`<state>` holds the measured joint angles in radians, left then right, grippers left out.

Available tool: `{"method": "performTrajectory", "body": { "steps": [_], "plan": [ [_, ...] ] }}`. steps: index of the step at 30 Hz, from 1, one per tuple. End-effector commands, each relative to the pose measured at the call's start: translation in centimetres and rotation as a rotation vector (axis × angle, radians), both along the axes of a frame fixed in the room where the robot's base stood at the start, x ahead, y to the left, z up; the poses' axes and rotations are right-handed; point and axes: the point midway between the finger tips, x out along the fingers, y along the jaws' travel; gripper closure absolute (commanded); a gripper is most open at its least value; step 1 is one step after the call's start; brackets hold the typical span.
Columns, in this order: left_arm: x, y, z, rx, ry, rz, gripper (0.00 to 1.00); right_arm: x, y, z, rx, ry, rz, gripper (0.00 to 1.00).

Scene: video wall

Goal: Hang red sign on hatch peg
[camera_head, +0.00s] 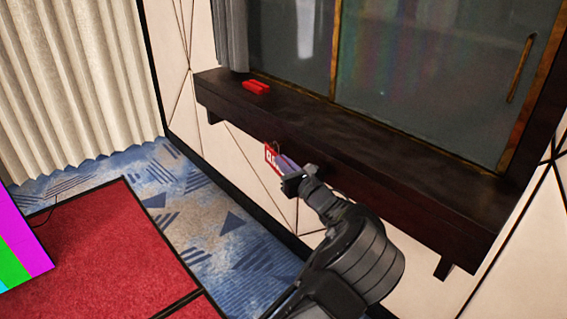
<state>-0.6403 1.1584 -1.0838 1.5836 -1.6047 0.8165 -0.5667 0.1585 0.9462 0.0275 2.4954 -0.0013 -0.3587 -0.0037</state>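The red sign (272,158), with white lettering partly visible, is at the front edge of the dark shelf under the hatch window. The fingers cover some of the sign. I cannot make out the peg; it may be hidden behind the sign or lost against the dark wood. I cannot tell whether the sign touches the shelf front.
The dark wooden shelf (330,127) runs below the glass hatch (430,70). A red object (256,87) lies on its left end. A pale curtain (75,80) hangs at left. A colour-striped panel (22,245) stands by a red mat (110,255). The blue patterned floor is open.

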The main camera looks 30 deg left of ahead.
Motion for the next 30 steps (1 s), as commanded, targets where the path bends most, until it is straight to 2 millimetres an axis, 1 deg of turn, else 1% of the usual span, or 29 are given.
{"method": "performTrajectory", "body": {
  "steps": [1,2,10,16,24,30],
  "plan": [
    [0.00,0.01,0.03,0.000,0.000,0.000,1.00,0.00,0.00,0.00,0.000,0.000,0.000,1.00],
    [0.00,0.01,0.03,0.000,0.000,0.000,0.93,0.00,0.00,0.00,0.000,0.000,0.000,1.00],
    [-0.01,0.02,0.02,0.000,0.000,0.000,0.70,0.00,0.00,0.00,0.000,0.000,0.000,1.00],
    [-0.02,0.01,-0.02,-0.001,0.000,0.000,0.69,0.00,0.00,0.00,0.000,0.000,0.000,1.00],
    [-0.02,0.01,-0.01,0.000,0.000,0.000,0.48,0.00,0.00,0.00,0.000,0.000,0.000,1.00],
    [-0.02,0.01,0.00,0.000,0.000,0.000,0.48,0.00,0.00,0.00,0.000,0.000,0.000,1.00]
  ]
}}
